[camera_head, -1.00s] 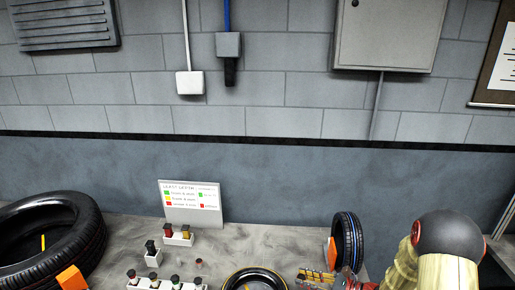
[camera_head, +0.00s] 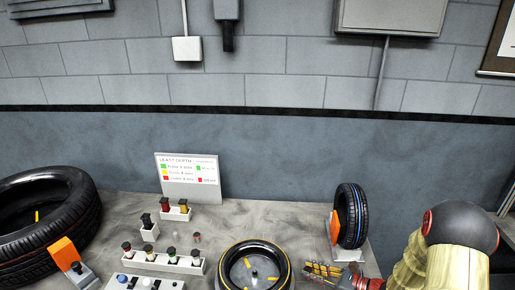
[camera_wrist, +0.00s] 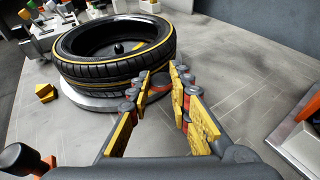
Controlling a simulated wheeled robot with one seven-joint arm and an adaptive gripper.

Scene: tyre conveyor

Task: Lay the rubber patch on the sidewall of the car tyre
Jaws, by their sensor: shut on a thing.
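A black tyre with a yellow line (camera_head: 284,262) lies flat near the front middle of the table. In the wrist view this tyre (camera_wrist: 110,72) rests on a round grey plate, its upper sidewall facing up. My gripper (camera_head: 308,267) is just right of it in the head view. In the wrist view my gripper (camera_wrist: 162,76) points at the tyre's near side, its yellow fingers closed on a small dark piece (camera_wrist: 160,82), probably the rubber patch. The fingers hide most of the piece. I cannot tell whether it touches the tyre.
A large tyre (camera_head: 70,225) lies at the left beside an orange block (camera_head: 64,252). A narrow blue-lined tyre (camera_head: 352,217) stands upright at the right. A white rack (camera_head: 160,264) with several dark-topped pieces and a sign (camera_head: 188,180) are left of the middle.

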